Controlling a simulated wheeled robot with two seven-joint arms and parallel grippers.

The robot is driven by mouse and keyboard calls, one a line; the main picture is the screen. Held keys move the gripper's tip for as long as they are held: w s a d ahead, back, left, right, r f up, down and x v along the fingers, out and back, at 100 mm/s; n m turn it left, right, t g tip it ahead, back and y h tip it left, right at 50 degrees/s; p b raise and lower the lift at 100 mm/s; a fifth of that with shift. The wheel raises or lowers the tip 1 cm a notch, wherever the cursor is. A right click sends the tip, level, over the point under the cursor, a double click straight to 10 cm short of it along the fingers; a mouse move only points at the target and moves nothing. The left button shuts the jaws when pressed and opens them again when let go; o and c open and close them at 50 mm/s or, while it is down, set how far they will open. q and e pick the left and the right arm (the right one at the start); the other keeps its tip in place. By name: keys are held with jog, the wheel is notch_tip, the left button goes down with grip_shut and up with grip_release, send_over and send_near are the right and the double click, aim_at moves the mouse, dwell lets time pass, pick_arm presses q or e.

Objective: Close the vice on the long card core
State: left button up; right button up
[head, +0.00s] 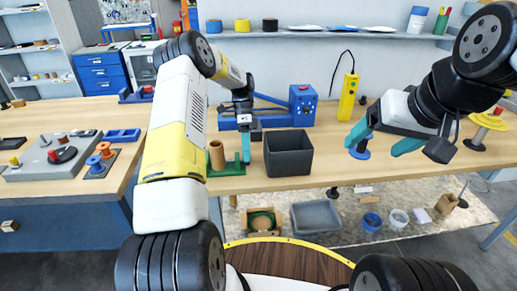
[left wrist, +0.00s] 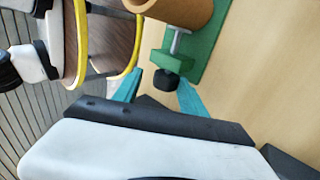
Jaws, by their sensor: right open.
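The brown card core (head: 217,156) stands upright at the green vice (head: 228,170) near the table's front edge. In the left wrist view the core (left wrist: 180,10) shows only in part at the top. Beside it are the green vice (left wrist: 170,61), its metal screw and a black knob (left wrist: 165,80). My left gripper (head: 242,158) is low beside the vice; in its wrist view the teal fingertips (left wrist: 160,84) are apart, one on each side of the knob. Whether the jaws touch the core is unclear. My right gripper (head: 374,149) is open and empty above the table's right part.
A dark open bin (head: 288,153) stands just right of the vice. A blue machine (head: 303,106) and a yellow device (head: 347,97) are behind. A blue spool (head: 359,152) lies below my right gripper. A side table (head: 30,130) with switches and spools is at left.

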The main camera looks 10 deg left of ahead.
pick_arm(q)
jog(key=shift+s+d+f, duration=0.15)
jog(key=shift+s, duration=0.05)
jog(key=shift+s+t+y, duration=0.25)
jog(key=shift+t+y, duration=0.05)
jog(key=shift+t, duration=1.5)
jog(key=shift+s+r+t+y, duration=0.1)
jog(key=shift+s+t+y, duration=0.15)
jog(key=shift+t, duration=0.35)
jog(key=shift+s+r+t+y, duration=0.1)
jog(key=shift+t+y, duration=0.15)
jog(key=shift+t, duration=0.35)
jog(key=shift+f+t, duration=0.15)
jog(key=shift+t, duration=0.45)
